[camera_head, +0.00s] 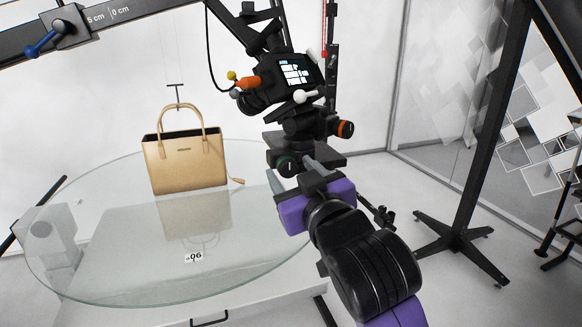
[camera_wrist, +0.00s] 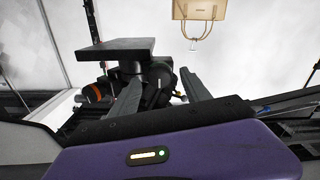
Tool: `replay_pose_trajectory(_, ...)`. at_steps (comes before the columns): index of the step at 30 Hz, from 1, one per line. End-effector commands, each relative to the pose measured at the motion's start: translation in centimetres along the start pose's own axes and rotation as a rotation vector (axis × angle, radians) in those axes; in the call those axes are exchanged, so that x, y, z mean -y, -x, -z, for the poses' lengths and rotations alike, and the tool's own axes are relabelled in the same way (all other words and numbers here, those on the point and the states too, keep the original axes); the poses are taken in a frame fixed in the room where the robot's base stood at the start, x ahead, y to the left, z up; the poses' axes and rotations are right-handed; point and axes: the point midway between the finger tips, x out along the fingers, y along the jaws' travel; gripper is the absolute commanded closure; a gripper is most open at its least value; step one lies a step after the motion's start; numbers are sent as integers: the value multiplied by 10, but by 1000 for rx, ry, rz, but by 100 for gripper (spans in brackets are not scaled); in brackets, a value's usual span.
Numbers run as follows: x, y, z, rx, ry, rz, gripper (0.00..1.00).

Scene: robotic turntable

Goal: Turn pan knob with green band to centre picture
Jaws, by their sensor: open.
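The pan knob with the green band (camera_head: 287,166) is a dark round knob low on the tripod head, below the black plate (camera_head: 318,159). My gripper (camera_head: 291,169) is open, with its grey fingers on either side of this knob. In the wrist view my gripper (camera_wrist: 160,76) shows its two fingers apart, with dark head parts between and beyond them. The green band cannot be made out there, and contact with the knob cannot be told. The camera (camera_head: 278,82) sits on the head above, its small screen lit.
An orange-banded knob (camera_head: 345,129) and a white-tipped handle (camera_head: 304,96) are close above. A tan handbag (camera_head: 186,160) stands on the glass turntable (camera_head: 110,275) at left. A black stand (camera_head: 462,238) is at right.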

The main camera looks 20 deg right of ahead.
Motion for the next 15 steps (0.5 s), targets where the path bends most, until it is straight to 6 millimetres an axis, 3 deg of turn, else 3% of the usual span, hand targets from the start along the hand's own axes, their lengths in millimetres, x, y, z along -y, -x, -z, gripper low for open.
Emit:
replay_pose_trajectory(11,0,-9,-1,0,1,0,45)
replay_pose_trajectory(12,0,-9,-1,0,0,0,46)
replay_pose_trajectory(15,0,-9,-1,0,0,0,66)
